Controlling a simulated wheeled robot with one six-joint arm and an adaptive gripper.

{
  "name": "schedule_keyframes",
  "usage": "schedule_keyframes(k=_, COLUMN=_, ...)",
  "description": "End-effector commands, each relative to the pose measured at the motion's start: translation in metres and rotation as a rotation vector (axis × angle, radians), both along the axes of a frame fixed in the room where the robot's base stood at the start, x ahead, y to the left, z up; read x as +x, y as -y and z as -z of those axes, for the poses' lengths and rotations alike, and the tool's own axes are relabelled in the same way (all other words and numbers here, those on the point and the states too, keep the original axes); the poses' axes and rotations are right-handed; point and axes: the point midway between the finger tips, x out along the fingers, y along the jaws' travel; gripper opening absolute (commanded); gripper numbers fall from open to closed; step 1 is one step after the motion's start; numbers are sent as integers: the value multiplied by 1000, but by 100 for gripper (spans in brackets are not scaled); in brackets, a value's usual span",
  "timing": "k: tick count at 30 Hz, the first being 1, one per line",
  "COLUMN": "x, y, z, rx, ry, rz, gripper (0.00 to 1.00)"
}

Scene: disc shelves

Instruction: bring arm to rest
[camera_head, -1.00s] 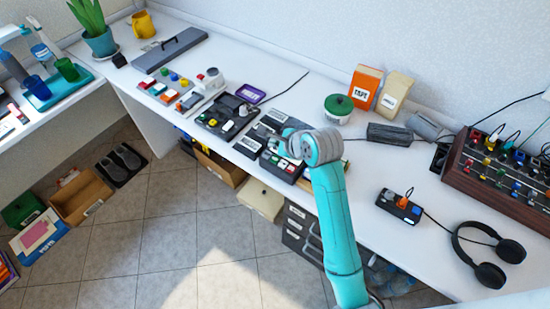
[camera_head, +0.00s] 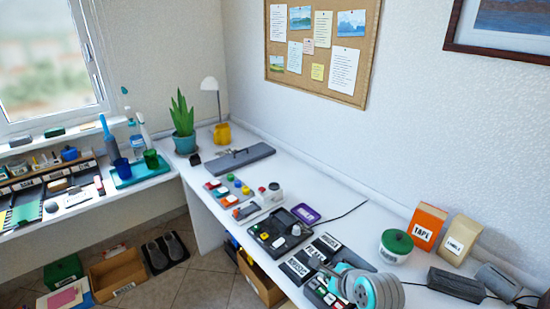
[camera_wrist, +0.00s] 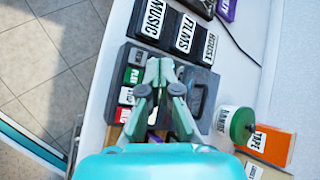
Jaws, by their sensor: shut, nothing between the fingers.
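My gripper (camera_wrist: 160,70) shows in the wrist view with its two grey-and-teal fingers together and nothing between the tips. It is over a dark device (camera_wrist: 198,88) with a handle and a column of coloured buttons, among them green and red ones. I cannot tell the height of the fingertips above it. In the head view the teal and grey joints of my arm stand at the bottom, over the counter; the fingers are hidden there.
Black labelled slots (camera_head: 309,258) lie beside the device. A green-lidded jar (camera_head: 396,246), an orange tape box (camera_head: 427,227) and a beige box (camera_head: 460,238) stand to the right on the white counter. A plant (camera_head: 183,125) and a lamp (camera_head: 212,95) stand in the far corner.

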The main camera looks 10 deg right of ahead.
Motion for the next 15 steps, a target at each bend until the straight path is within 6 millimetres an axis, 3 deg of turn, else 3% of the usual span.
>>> schedule_keyframes(k=5, x=-23, y=-2, z=27, rx=-79, ry=39, rz=-57, gripper=0)
schedule_keyframes(k=15, x=-102, y=-4, z=84, rx=-390, ry=186, rz=-248, gripper=0)
